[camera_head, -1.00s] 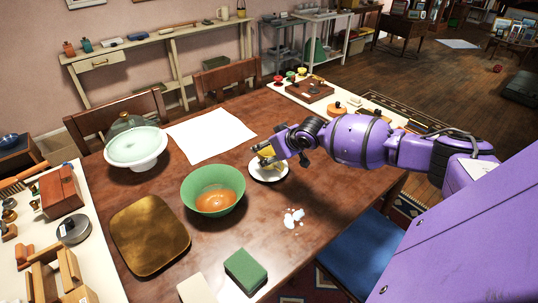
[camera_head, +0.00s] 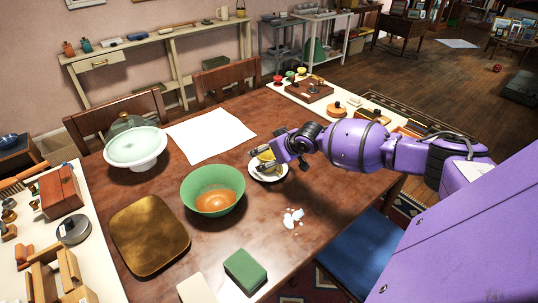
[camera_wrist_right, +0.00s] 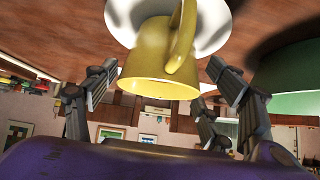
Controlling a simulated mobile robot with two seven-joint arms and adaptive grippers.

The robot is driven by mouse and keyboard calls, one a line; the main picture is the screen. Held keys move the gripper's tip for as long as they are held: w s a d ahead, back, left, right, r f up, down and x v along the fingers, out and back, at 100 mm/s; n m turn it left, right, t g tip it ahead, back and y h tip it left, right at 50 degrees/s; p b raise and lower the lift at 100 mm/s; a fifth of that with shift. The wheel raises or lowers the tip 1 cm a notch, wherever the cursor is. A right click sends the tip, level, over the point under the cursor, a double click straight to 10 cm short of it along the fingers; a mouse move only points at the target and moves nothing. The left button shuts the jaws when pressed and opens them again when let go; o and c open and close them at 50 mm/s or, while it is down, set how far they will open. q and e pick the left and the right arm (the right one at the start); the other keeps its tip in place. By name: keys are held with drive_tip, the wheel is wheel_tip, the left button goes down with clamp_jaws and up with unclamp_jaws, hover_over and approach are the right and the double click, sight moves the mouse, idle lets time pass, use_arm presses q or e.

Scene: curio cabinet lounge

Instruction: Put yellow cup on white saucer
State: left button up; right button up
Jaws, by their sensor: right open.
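The yellow cup (camera_head: 266,158) is at the white saucer (camera_head: 269,178) on the wooden table, and looks to be standing on it. My right gripper (camera_head: 258,160) is at the cup, with its fingers open and around it. In the right wrist view the yellow cup (camera_wrist_right: 158,78) and its handle show between the spread fingers of my right gripper (camera_wrist_right: 160,74), with gaps on both sides. The white saucer (camera_wrist_right: 214,28) is directly behind the cup's far end, which hides part of it. My left gripper is not in view.
A green bowl (camera_head: 213,196) with orange contents stands left of the saucer. White fragments (camera_head: 292,217) and a green block (camera_head: 245,271) lie nearer the front. A white sheet (camera_head: 210,134) and a pale cake stand (camera_head: 136,150) are farther back left.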

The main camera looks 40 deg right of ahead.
drive_tip(key=p+v, duration=0.1)
drive_tip(key=v, duration=0.5)
drive_tip(key=shift+s+r, duration=0.1)
drive_tip(key=shift+r, duration=0.25)
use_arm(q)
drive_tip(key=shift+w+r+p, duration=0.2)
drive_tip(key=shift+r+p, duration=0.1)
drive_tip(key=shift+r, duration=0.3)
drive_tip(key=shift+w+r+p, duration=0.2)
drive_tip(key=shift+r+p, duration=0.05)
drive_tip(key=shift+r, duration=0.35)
use_arm(e)
drive_tip(key=shift+v, duration=2.75)
